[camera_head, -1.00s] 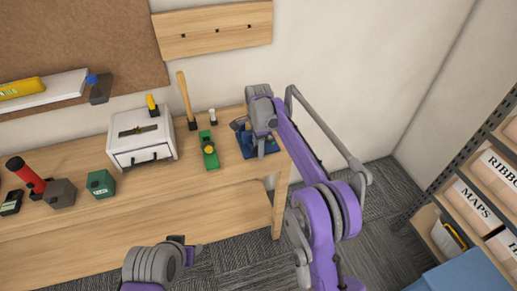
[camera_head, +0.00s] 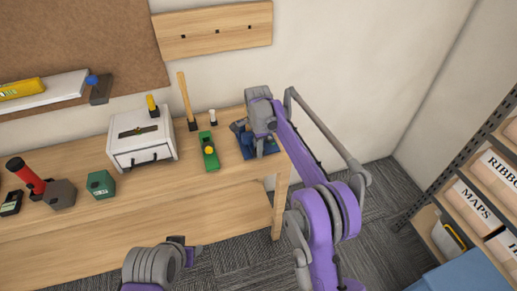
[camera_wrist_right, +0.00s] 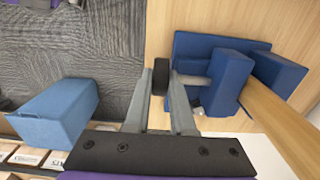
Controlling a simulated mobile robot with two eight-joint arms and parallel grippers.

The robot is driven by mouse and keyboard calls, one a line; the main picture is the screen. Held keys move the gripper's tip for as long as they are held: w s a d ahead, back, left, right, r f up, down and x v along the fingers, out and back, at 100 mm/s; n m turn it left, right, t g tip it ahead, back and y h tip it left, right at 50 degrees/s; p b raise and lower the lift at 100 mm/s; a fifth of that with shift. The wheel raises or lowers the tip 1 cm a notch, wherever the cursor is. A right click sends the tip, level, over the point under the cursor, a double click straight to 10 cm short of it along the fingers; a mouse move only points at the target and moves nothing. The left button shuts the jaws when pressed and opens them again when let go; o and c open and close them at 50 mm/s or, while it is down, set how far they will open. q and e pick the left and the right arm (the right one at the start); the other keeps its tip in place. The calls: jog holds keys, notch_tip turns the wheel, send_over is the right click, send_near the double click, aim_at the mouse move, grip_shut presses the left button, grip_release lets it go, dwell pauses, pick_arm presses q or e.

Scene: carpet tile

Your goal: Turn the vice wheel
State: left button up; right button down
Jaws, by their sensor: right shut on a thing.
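The blue vice (camera_head: 268,147) is at the right end of the wooden workbench, partly hidden by my right arm; it also shows in the right wrist view (camera_wrist_right: 225,75). Its dark wheel (camera_wrist_right: 160,80) is seen edge-on at the end of a grey shaft, beside the blue body. My right gripper (camera_wrist_right: 161,85) is shut on the wheel, one finger on each side. In the head view my right gripper (camera_head: 239,127) is over the vice and hides the wheel. My left gripper (camera_head: 187,250) is low in front of the bench, apart from everything; its fingers are too unclear to judge.
A green tool (camera_head: 208,152) with a yellow knob lies left of the vice. A white drawer box (camera_head: 141,142), a green block (camera_head: 101,184) and a red-handled tool (camera_head: 27,174) stand further left. Shelves with labelled boxes (camera_head: 475,200) are at the right. A blue box (camera_wrist_right: 60,108) is beyond the bench.

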jog(key=h, duration=0.2)
jog(key=t+h, duration=0.1)
jog(key=shift+s+a+h, duration=0.1)
jog(key=shift+a+h, duration=0.3)
jog(key=shift+a+f+t+h, duration=0.15)
jog(key=shift+t+h, duration=0.45)
jog(key=shift+h, duration=0.6)
jog(key=c, duration=0.8)
grip_release()
jog(key=shift+o, duration=0.2)
jog(key=v, duration=1)
jog(key=shift+a+r+p, duration=0.25)
jog(key=shift+a+p, duration=0.05)
jog(key=shift+p, duration=0.1)
